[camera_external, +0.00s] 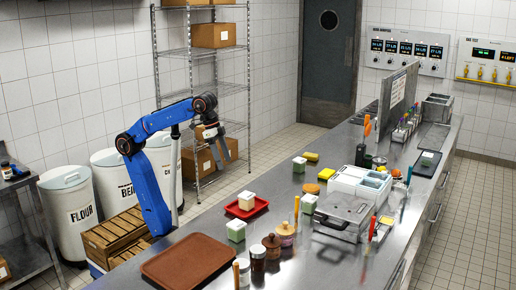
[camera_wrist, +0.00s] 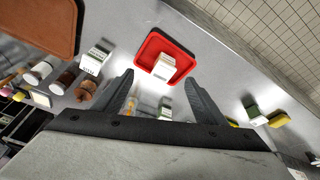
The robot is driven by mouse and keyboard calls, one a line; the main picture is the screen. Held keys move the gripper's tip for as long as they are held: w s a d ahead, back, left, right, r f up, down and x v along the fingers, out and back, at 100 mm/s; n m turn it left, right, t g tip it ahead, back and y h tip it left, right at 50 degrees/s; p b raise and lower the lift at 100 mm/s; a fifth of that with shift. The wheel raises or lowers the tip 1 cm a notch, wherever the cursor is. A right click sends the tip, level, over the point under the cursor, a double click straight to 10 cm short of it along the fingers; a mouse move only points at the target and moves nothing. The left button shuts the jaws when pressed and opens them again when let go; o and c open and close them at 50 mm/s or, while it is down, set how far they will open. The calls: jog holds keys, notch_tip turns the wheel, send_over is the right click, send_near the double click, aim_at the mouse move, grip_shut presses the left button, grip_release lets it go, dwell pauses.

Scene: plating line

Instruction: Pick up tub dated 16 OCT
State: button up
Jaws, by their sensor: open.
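Several small tubs with white tops and green sides stand on the counter; I cannot read a date on any, so I cannot tell which is 16 OCT. One tub (camera_external: 247,201) sits on a red tray (camera_external: 263,210); it also shows in the wrist view (camera_wrist: 164,68). Another tub (camera_external: 236,231) stands in front of the tray, a third (camera_external: 308,203) to its right, and one (camera_external: 299,164) farther back beside a yellow sponge. My gripper (camera_external: 224,164) is open and empty, raised above the counter's left side. In the wrist view, the third tub (camera_wrist: 165,109) shows between my fingers.
A brown tray (camera_external: 187,262) lies at the near end of the counter. Jars (camera_external: 271,246) stand right of the front tub. A grey lidded appliance (camera_external: 343,216) and a white container (camera_external: 359,185) stand farther right. Bins and a wire shelf are left of the counter.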

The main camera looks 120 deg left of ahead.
jog(key=w+a+r+n+g, duration=0.15)
jog(key=w+a+n, duration=0.25)
jog(key=w+a, duration=0.7)
jog(key=n+g, duration=0.2)
jog(key=n, duration=0.7)
send_over(300, 160)
notch_tip(300, 160, down, 8)
jog(key=shift+h, duration=0.4)
jog(key=shift+s+a+f, duration=0.1)
jog(key=shift+s+f, duration=0.05)
jog(key=shift+f, duration=3.05)
jog(key=shift+s+a+f, duration=0.1)
jog(key=shift+f, duration=3.05)
jog(key=c, duration=1.2)
jog(key=shift+r, duration=0.1)
